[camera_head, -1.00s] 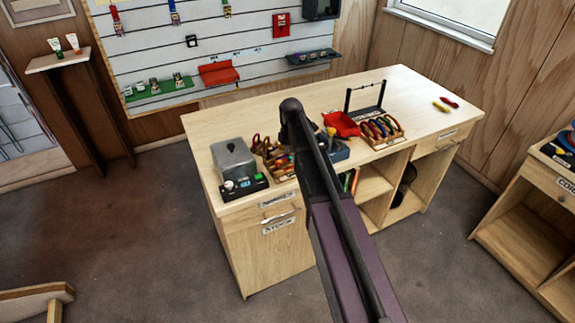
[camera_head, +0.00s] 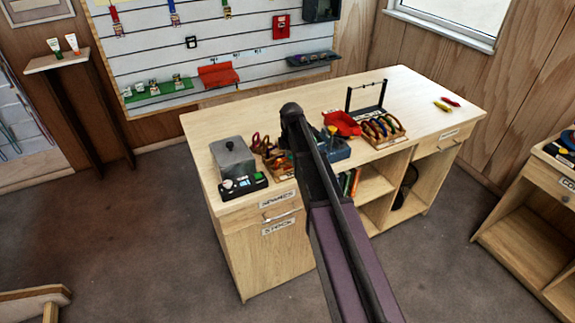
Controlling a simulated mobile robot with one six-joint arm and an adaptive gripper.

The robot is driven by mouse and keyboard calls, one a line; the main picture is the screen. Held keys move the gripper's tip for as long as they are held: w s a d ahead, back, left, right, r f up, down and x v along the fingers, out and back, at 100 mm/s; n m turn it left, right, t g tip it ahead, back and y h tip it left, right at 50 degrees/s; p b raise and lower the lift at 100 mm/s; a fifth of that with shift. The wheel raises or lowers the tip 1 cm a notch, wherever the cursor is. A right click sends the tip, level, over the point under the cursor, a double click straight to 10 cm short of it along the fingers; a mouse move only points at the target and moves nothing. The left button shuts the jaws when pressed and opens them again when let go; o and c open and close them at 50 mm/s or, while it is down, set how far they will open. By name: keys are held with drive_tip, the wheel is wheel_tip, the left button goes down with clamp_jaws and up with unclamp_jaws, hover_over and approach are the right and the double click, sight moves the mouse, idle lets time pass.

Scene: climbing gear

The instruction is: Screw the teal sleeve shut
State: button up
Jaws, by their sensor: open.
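I cannot make out a teal sleeve at this size. Several coloured carabiners (camera_head: 378,128) sit in a wooden tray (camera_head: 388,142) on the workbench (camera_head: 430,92). A blue block-like device (camera_head: 337,150) with a yellow knob on top stands left of the tray, partly behind my arm. My arm reaches up from the bottom edge across the middle of the bench. My gripper is not visible; the arm's dark upper joint and link cover that area.
A grey metal box (camera_head: 232,157) and a black button panel (camera_head: 243,184) stand at the bench's left end. A red scoop-like tray (camera_head: 343,122) and a black bar stand (camera_head: 367,97) are behind the carabiners. The bench's right part is mostly clear, with red and yellow pieces (camera_head: 446,103).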

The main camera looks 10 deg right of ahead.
drive_tip(key=shift+s+d, duration=0.2)
drive_tip(key=shift+s, duration=0.55)
idle(0.6)
drive_tip(key=shift+r+p, duration=1.4)
drive_tip(key=shift+r, duration=0.05)
idle(0.4)
drive_tip(key=shift+w+a, duration=0.2)
drive_tip(key=shift+w, duration=0.55)
drive_tip(key=shift+f, duration=0.15)
drive_tip(key=shift+f+b, duration=1.3)
drive_tip(key=shift+b, duration=0.15)
drive_tip(key=shift+s+d, duration=0.25)
drive_tip(key=shift+s, duration=0.5)
